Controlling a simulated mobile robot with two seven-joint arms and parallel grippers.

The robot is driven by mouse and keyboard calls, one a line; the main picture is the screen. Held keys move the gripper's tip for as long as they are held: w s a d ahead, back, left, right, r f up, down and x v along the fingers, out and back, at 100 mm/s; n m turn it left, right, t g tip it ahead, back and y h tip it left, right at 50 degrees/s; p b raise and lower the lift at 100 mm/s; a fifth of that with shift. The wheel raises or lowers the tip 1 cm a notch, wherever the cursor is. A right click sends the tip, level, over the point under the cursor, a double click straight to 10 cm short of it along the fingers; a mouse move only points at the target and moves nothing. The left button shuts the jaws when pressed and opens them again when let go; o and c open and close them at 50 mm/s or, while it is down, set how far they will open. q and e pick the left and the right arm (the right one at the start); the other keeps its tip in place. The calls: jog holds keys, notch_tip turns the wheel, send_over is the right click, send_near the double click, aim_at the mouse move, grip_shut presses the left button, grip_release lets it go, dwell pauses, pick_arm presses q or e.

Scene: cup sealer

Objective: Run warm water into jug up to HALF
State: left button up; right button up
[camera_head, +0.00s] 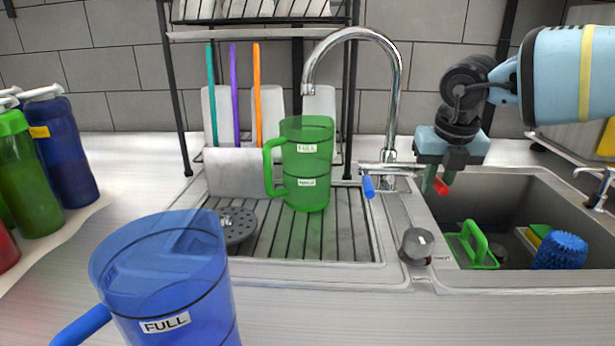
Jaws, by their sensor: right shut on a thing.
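A green translucent jug (308,165) stands upright on the ribbed drainboard, with a FULL label near its top and a lower label, probably HALF. The chrome faucet (398,80) arches over it, its spout end just above the jug's rim. I see no clear water stream or water level. The faucet has a blue handle (368,187) on the left and a red handle (441,187) on the right. My right gripper (440,182) points down at the red handle and is shut on it, its fingers partly covering it. My left gripper is out of view.
A blue jug (165,275) with a FULL label stands in front at the left. Bottles (65,150) stand at the far left. A dish rack (262,35) stands behind the drainboard. The sink (500,200) at right holds a green-handled brush and a blue scrubber (562,250).

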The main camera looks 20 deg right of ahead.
jog(key=o, duration=0.4)
jog(key=shift+w+a+f, duration=0.1)
jog(key=shift+a+f, duration=0.15)
jog(key=shift+f, duration=0.15)
jog(key=o, duration=0.5)
jog(key=shift+w+a, duration=0.1)
jog(key=shift+w, duration=0.15)
jog(key=shift+r, duration=0.1)
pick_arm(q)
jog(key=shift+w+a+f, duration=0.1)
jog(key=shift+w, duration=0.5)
pick_arm(e)
jog(key=shift+s, duration=0.15)
jog(key=shift+d, duration=0.2)
jog(key=p+v, duration=0.1)
jog(key=v, duration=0.1)
jog(key=w+p+v, duration=0.1)
jog(key=v, duration=0.1)
jog(key=d+p+v, duration=0.1)
jog(key=v, duration=0.2)
jog(key=shift+w+r+p, duration=0.25)
jog(key=shift+r+p, duration=0.05)
jog(key=shift+p, duration=0.05)
jog(key=shift+r, duration=0.25)
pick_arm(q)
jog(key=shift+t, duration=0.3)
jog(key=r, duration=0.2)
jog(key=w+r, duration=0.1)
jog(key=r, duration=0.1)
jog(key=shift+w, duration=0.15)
